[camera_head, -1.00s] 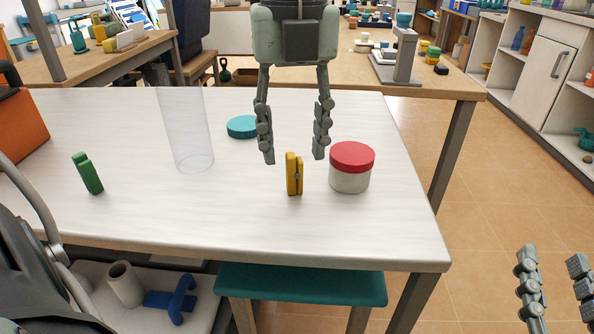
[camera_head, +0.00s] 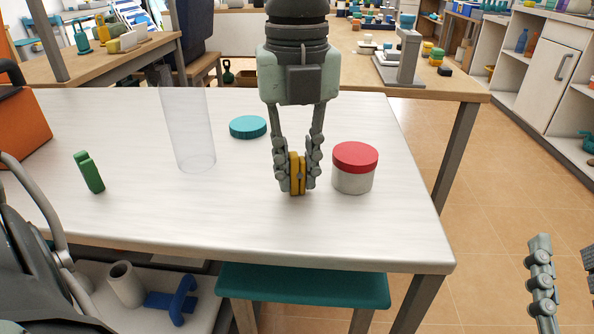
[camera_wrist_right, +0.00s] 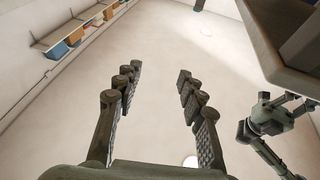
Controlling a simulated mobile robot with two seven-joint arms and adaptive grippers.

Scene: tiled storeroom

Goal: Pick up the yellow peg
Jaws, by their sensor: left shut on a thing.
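The yellow peg (camera_head: 297,174) stands upright on the white table, near its front half, just left of the jar with the red lid. My left gripper (camera_head: 297,183) reaches down over it from above and is shut on it, with one finger on each side. The fingers cover the peg's sides. The peg's foot appears to be at the tabletop. My right gripper (camera_head: 568,290) shows only partly at the lower right of the head view, off the table. In the right wrist view its fingers (camera_wrist_right: 160,85) are apart with nothing between them.
The red-lidded jar (camera_head: 354,168) stands close to the right of my left gripper. A teal disc (camera_head: 248,127), a clear tube (camera_head: 189,130) and a green peg (camera_head: 89,172) are on the table (camera_head: 180,222). A teal-topped stool (camera_head: 300,287) stands at the front edge.

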